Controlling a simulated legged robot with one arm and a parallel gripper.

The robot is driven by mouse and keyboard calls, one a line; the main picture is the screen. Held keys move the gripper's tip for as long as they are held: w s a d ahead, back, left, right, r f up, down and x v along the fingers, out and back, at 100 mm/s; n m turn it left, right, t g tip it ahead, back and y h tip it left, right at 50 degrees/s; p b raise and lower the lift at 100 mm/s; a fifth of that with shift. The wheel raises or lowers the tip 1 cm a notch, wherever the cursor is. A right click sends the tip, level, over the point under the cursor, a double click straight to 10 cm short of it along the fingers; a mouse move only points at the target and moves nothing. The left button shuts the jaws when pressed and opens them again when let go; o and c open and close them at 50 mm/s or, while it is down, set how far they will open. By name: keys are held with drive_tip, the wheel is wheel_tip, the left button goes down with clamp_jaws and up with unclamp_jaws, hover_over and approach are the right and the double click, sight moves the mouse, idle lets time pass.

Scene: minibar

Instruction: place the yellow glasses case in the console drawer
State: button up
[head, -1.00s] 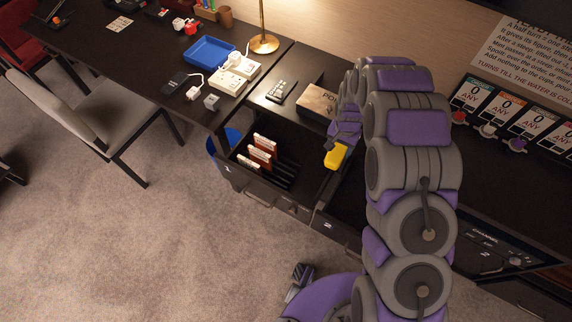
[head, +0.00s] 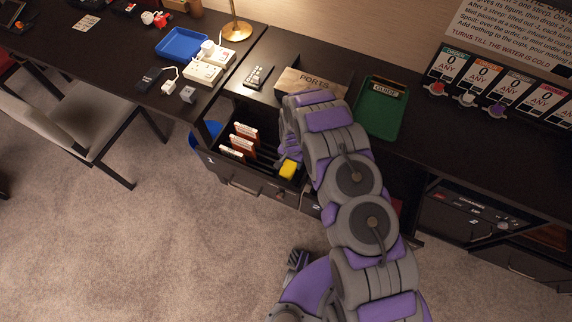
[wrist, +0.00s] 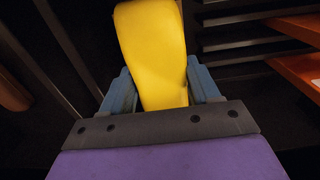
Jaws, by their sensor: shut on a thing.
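The yellow glasses case (head: 288,169) is at the right end of an open dark drawer (head: 245,183) under the desk. In the wrist view the case (wrist: 152,50) stands between the two blue fingers of my gripper (wrist: 160,92), which is shut on its near end. In the head view my gripper is mostly hidden behind my arm. The drawer holds upright red-brown cards (head: 242,142) and dark slats to the left of the case. I cannot tell whether the case touches the drawer floor.
A wooden block marked PORTA (head: 312,83), a remote (head: 258,76) and a green tray (head: 379,108) lie on the console top. A blue tray (head: 182,44) and white power strips (head: 204,72) are at left. A grey chair (head: 85,130) stands at front left. The carpet in front is clear.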

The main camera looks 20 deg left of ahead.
sight(290, 164)
drive_tip(key=f, duration=0.3)
drive_tip(key=shift+a+f, duration=0.25)
drive_tip(key=shift+a, duration=0.05)
wheel_tip(290, 164, down, 4)
drive_tip(key=shift+s+r+b, duration=0.1)
drive_tip(key=shift+r+b, duration=0.15)
drive_tip(key=shift+b, duration=0.4)
drive_tip(key=shift+f, duration=0.15)
drive_tip(key=shift+d, duration=0.15)
drive_tip(key=o, duration=0.8)
drive_tip(key=shift+o, duration=0.2)
